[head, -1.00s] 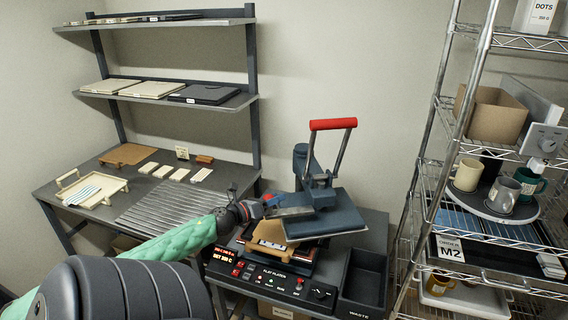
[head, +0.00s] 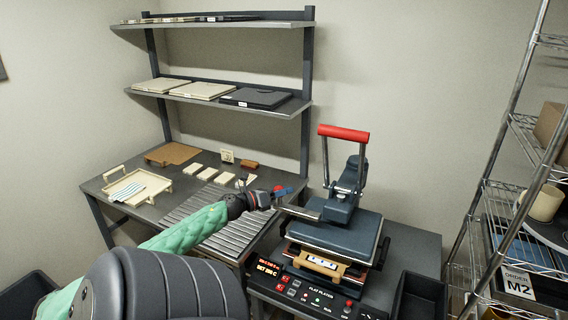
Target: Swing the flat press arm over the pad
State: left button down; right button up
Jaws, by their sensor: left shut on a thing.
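The flat press has a dark blue-grey upper plate (head: 334,234) on its swing arm, with a red lift handle (head: 343,132) raised above it. The upper plate sits over the pad, roughly lined up with it, and hides most of the pad. At the front, a tan wooden piece (head: 318,264) with a printed strip shows below the plate. My left gripper (head: 280,196) is at the left of the press, shut on the end of the flat grey side bar (head: 300,211) that sticks out from the arm. My right gripper is not in view.
The press base has a control panel (head: 310,297) in front. A dark waste bin (head: 420,296) stands to its right, then a wire rack (head: 500,200) with mugs. A ribbed metal surface (head: 208,219) and a bench with a cream tray (head: 137,187) lie left.

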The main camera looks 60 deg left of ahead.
pick_arm(q)
jog(key=shift+a, duration=0.1)
jog(key=c, duration=1.1)
grip_release()
jog(key=shift+o, duration=1)
jog(key=shift+s, duration=0.5)
jog(key=s+p, duration=0.1)
jog(key=s, duration=0.5)
jog(key=shift+s+a, duration=0.15)
jog(key=shift+s, duration=0.2)
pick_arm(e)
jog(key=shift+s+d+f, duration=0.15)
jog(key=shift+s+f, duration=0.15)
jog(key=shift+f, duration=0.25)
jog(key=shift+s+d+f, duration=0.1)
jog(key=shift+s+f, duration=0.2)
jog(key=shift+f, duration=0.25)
